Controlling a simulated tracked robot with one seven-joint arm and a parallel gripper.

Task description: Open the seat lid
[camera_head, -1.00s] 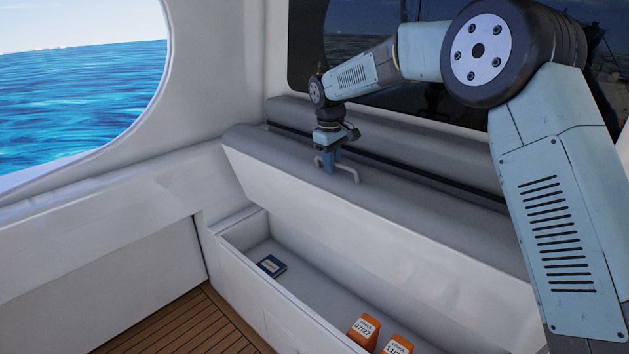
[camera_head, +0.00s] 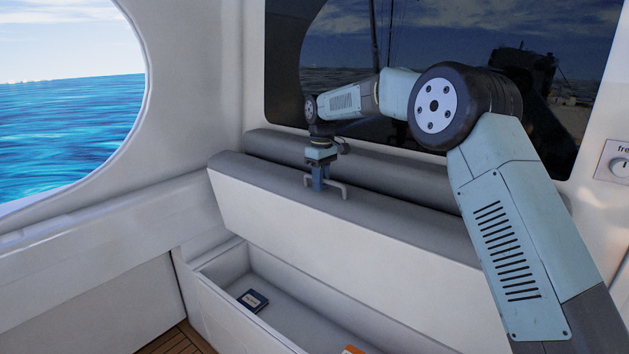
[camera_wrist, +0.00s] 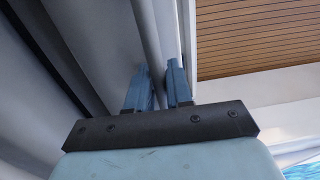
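The seat lid (camera_head: 330,234) is raised and tilted above the open seat box (camera_head: 262,330). It has a grey padded top and a white face towards me. A small grey handle (camera_head: 344,190) is on the grey part, left of the lid's middle. My gripper (camera_head: 320,186) is at this handle, pointing down. In the wrist view, the two blue fingers (camera_wrist: 158,85) stand on either side of the grey handle bar (camera_wrist: 150,40) with little gap, and look closed on it. The exact finger contact is hard to see.
Inside the box lie a dark blue item (camera_head: 252,300) and part of an orange item (camera_head: 352,350). A grey backrest (camera_head: 375,172) and a dark window (camera_head: 285,80) stand behind the lid. Wooden floor (camera_head: 180,342) shows at lower left. A switch panel (camera_head: 618,162) is at right.

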